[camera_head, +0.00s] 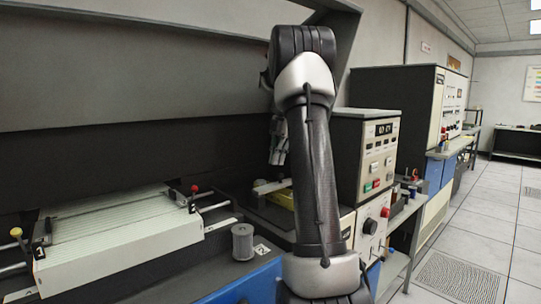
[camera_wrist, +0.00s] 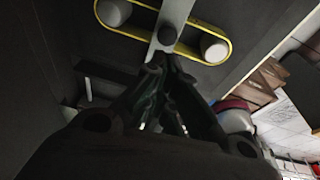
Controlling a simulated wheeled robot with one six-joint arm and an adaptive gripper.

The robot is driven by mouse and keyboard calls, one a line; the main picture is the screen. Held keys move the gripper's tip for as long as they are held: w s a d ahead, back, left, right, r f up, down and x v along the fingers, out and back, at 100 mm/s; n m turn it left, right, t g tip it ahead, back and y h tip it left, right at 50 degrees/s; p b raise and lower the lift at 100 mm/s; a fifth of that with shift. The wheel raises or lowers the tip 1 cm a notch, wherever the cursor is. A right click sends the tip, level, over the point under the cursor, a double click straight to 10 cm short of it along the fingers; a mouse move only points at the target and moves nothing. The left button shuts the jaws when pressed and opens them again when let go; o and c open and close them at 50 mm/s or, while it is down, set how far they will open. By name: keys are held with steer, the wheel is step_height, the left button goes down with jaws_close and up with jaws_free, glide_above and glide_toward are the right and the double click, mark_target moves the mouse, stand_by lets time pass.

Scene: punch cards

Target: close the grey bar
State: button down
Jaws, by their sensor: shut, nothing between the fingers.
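The grey bar (camera_wrist: 176,14) is at the top middle of the wrist view, with a dark round knob (camera_wrist: 167,35) near its lower end. It crosses a yellow-edged oblong (camera_wrist: 135,36) that has a pale round piece at each end. In the head view a light grey bar (camera_head: 270,186) lies beside a yellow piece (camera_head: 283,199), partly hidden by my arm. My gripper (camera_wrist: 165,62) is shut and empty, its fingertips just below the knob in the wrist view; I cannot tell whether they touch it. In the head view my gripper (camera_head: 278,152) is partly hidden behind my arm.
A ribbed pale tray (camera_head: 115,240) with red and yellow knobs is at the left, and a grey cylinder (camera_head: 243,242) stands beside it. A control box (camera_head: 372,150) with display and buttons is right of my arm. A dark panel overhangs the back. The tiled floor at right is open.

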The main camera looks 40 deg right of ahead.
steer(key=shift+d+f, duration=1.25)
steer(key=shift+f, duration=0.1)
steer(key=shift+r, duration=0.15)
step_height(320, 180, up, 10)
